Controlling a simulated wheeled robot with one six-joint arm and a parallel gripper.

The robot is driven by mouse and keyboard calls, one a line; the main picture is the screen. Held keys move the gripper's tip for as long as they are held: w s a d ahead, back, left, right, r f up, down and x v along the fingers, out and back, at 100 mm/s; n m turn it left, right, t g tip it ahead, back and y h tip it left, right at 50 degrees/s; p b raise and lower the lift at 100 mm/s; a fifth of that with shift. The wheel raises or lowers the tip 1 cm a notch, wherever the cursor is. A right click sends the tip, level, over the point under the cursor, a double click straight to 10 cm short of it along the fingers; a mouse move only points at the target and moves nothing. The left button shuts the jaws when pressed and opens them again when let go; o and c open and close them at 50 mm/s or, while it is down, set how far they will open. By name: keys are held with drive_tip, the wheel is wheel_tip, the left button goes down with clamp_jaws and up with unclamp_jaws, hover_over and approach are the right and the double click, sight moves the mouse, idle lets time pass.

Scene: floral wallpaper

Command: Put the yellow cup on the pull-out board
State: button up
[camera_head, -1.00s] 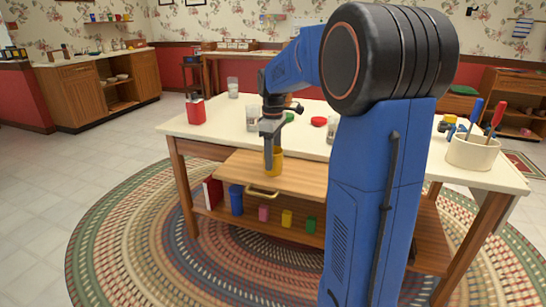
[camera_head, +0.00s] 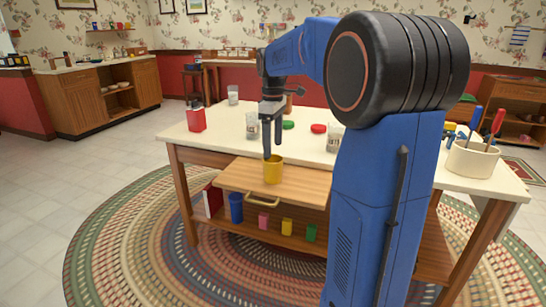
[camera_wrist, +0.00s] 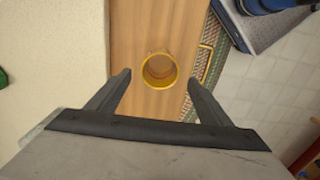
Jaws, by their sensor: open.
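The yellow cup (camera_head: 273,170) stands upright on the wooden pull-out board (camera_head: 300,188), which sticks out from the front of the white-topped table. In the wrist view the cup (camera_wrist: 159,70) is seen from above, its rim round and its inside empty, with the bare board (camera_wrist: 140,30) around it. My gripper (camera_head: 272,152) is above the cup, its fingers pointing down. In the wrist view my gripper (camera_wrist: 160,82) is open, with one finger on each side of the cup and a gap to it. The fingers do not hold it.
The white tabletop (camera_head: 215,143) behind the board bears a red container (camera_head: 196,117), glass jars, and red and green lids. A crock with tools (camera_head: 472,158) stands at the right. Below the board, a shelf holds a blue cup (camera_head: 236,207) and several small coloured cups.

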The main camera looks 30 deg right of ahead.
drive_tip(key=s+a+m+t, duration=0.1)
drive_tip(key=s+a+m, duration=0.1)
drive_tip(key=s+a, duration=0.45)
drive_tip(key=s+a+m+t, duration=0.15)
drive_tip(key=s+a, duration=0.25)
drive_tip(key=s, duration=0.5)
drive_tip(key=s+a+f+m+t, duration=0.2)
drive_tip(key=s+a+f+m, duration=0.2)
drive_tip(key=s+f, duration=0.7)
drive_tip(key=s+a, duration=0.1)
drive_tip(key=s, duration=0.3)
drive_tip(key=shift+a, duration=0.15)
